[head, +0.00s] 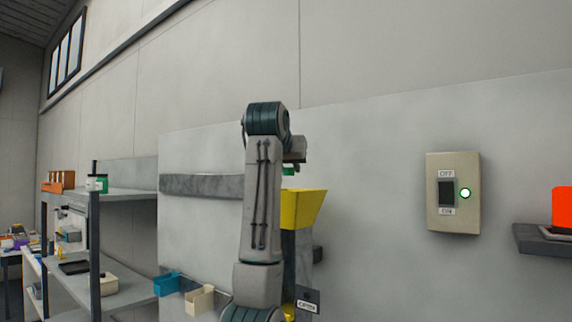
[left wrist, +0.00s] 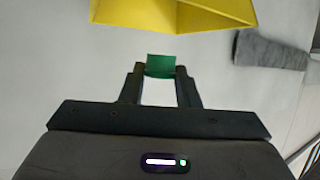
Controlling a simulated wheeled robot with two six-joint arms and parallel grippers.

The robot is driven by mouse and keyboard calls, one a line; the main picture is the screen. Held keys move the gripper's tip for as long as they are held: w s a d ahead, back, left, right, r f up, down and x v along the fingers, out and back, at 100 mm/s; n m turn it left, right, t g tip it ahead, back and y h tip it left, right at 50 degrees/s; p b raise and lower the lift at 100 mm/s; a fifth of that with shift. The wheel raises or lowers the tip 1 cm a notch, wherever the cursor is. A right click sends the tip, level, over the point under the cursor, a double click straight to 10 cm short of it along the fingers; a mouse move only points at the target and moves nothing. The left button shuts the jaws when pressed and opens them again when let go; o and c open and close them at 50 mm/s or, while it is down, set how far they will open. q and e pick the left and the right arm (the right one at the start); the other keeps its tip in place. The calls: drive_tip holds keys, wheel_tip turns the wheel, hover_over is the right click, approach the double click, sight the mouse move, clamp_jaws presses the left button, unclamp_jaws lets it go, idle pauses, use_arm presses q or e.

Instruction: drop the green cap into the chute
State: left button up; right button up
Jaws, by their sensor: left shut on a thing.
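My left gripper (left wrist: 160,80) is shut on the green cap (left wrist: 161,65), which sits between its fingertips in the left wrist view. In the head view a sliver of the green cap (head: 289,171) shows beside my left gripper (head: 294,165), just above the yellow chute (head: 305,208). The chute is a yellow funnel on a dark post, partly hidden behind my left arm. In the left wrist view the yellow chute (left wrist: 172,12) is at the top edge, apart from the cap in the picture. My right gripper is not in view.
A switch plate (head: 453,193) with a green light is on the wall panel at right. An orange-red object (head: 562,207) stands on a ledge at the far right. Shelves (head: 125,196) with small items stand at left. Blue (head: 167,284) and cream (head: 200,299) bins are low at left.

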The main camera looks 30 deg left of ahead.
use_arm(q)
drive_tip(key=o, duration=1)
drive_tip(key=shift+s, duration=0.1)
drive_tip(key=b+v, duration=1)
drive_tip(key=b, duration=0.1)
drive_tip(key=shift+s+d+r, duration=0.15)
drive_tip(key=shift+s+r, duration=0.05)
drive_tip(key=shift+s, duration=0.1)
drive_tip(key=shift+w, duration=0.15)
